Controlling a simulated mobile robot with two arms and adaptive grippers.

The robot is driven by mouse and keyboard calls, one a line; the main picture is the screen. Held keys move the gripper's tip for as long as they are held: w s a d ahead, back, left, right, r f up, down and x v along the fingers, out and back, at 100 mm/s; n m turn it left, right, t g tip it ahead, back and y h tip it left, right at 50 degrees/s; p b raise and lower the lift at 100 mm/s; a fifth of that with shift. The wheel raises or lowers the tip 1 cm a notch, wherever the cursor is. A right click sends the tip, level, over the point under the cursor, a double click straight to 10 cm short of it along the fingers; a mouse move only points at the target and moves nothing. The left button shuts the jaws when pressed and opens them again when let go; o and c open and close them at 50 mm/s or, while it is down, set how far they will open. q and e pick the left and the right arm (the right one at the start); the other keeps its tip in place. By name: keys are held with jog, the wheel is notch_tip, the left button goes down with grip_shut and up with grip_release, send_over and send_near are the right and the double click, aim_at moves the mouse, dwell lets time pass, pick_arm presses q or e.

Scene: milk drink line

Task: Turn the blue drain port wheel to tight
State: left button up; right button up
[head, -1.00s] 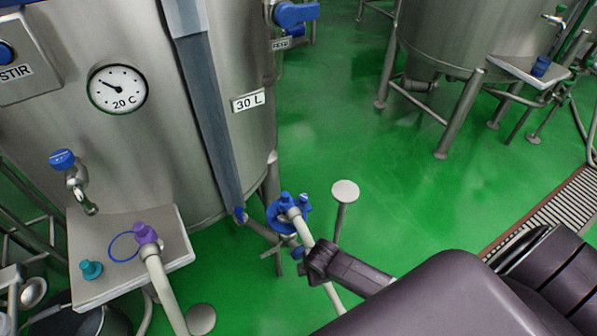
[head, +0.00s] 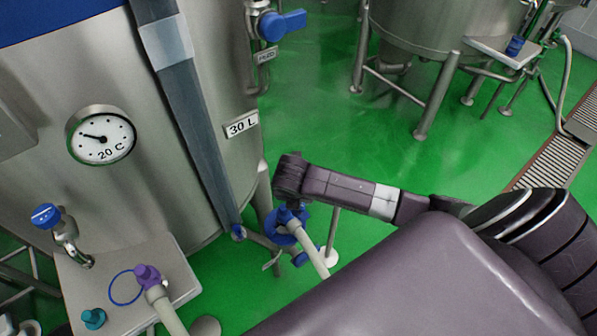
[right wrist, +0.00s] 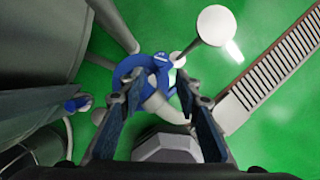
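The blue drain port wheel (head: 284,226) is low at the foot of the steel tank, with a pale hose running from it. My right gripper (head: 291,188) is just above the wheel in the head view, pointing down and covering its upper edge. In the right wrist view the wheel (right wrist: 143,72) lies beyond and partly between the two spread fingers of my right gripper (right wrist: 158,88). The gripper is open with nothing held. Whether a finger touches the wheel cannot be told. My left gripper is not in view.
The steel tank (head: 205,130) with its dial (head: 101,135) stands close on the left. A round white foot plate (right wrist: 217,25) is beside the wheel. A small steel shelf (head: 190,280) holds a purple fitting (head: 147,275). Green floor is open to the right, towards a drain grate (head: 550,165).

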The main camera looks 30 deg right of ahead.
jog(key=x, duration=0.9)
jog(key=shift+s+d+f+b, duration=0.1)
jog(key=shift+f+b, duration=0.1)
jog(key=shift+b, duration=0.1)
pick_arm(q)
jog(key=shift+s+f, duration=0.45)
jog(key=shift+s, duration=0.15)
pick_arm(e)
jog(key=shift+x, duration=0.9)
jog(key=shift+c, duration=0.2)
grip_shut()
